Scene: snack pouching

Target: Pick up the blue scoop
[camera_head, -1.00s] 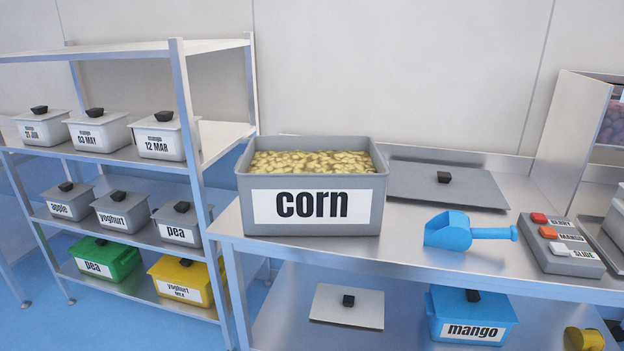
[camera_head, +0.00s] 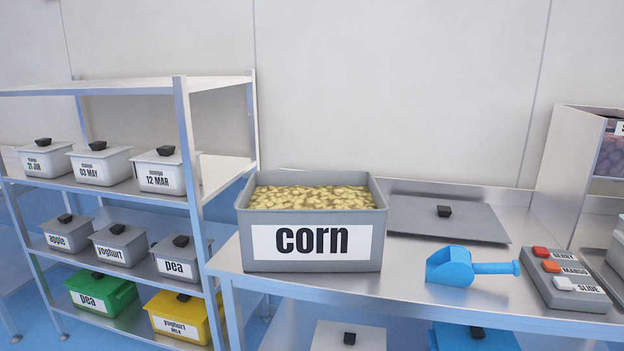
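The blue scoop (camera_head: 455,268) lies on the steel table (camera_head: 400,302), right of the grey corn bin. Its bowl is on the left and its handle points right, towards the button panel. Nothing touches it from above. The open corn bin (camera_head: 312,222) is full of yellowish pieces. Neither of my grippers shows in the head view.
A grey lid (camera_head: 445,219) lies flat behind the scoop. A button panel (camera_head: 568,281) stands close to the handle's end. A shelf rack (camera_head: 185,140) with several labelled boxes is at left. A blue box (camera_head: 470,338) sits on the lower shelf. Table in front of the scoop is clear.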

